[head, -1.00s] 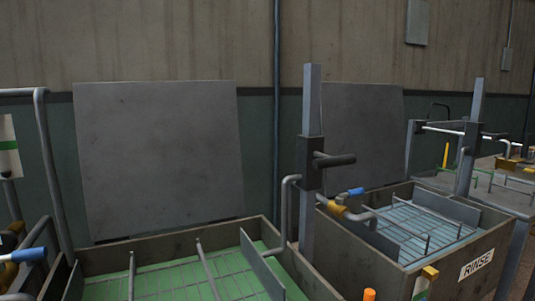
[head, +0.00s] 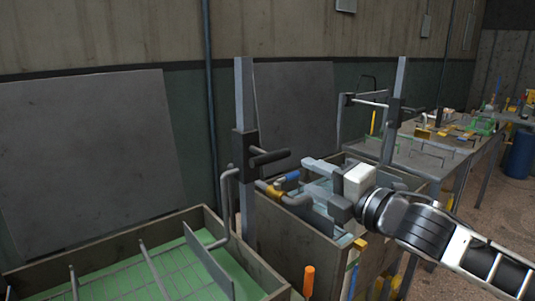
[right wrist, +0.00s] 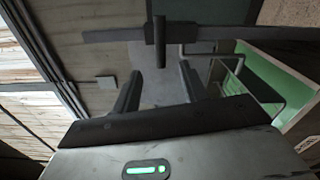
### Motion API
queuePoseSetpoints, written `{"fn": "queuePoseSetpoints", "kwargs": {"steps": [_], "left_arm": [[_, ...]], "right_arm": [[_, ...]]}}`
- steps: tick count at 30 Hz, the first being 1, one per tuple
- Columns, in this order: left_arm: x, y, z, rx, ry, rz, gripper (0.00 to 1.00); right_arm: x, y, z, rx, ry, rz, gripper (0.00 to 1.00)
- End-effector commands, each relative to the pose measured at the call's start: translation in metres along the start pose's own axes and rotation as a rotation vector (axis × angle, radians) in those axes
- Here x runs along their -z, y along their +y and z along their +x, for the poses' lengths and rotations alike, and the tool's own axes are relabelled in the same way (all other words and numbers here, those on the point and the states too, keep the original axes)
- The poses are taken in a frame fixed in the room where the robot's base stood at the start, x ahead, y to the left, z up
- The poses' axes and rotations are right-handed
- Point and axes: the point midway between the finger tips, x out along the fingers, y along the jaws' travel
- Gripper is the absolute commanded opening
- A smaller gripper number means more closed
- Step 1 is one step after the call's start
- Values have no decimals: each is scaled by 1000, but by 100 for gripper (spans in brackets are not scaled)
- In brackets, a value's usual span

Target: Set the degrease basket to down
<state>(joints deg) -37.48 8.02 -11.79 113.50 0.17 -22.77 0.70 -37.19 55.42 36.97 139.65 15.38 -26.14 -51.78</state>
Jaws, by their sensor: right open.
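The degrease basket is most likely the wire basket (head: 160,270) low in the green-bottomed tank (head: 268,275) at left in the head view; its label is not visible. An upright grey post (head: 244,95) stands at that tank's right side. A black slide block (head: 245,150) with a dark bar handle (head: 270,157) sits partway up it. My right gripper (head: 312,184) is open and empty, to the right of the handle and slightly lower, pointing left. In the right wrist view, the handle (right wrist: 159,42) shows ahead between the open fingers (right wrist: 158,85), apart from them. My left gripper is not in view.
A second tank (head: 290,235) stands to the right, partly hidden by my right gripper, with a similar post (head: 395,105) behind. A blue-handled pipe valve (head: 270,190) is below the slide handle. An orange-topped handle (head: 309,280) stands at the front.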

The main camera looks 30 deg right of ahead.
Motion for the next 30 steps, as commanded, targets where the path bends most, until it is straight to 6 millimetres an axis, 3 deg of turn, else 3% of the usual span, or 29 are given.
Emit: {"fn": "queuePoseSetpoints", "kwargs": {"steps": [30], "left_arm": [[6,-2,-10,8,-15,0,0]], "right_arm": [[-2,2,130,-1,-4,3,43]]}}
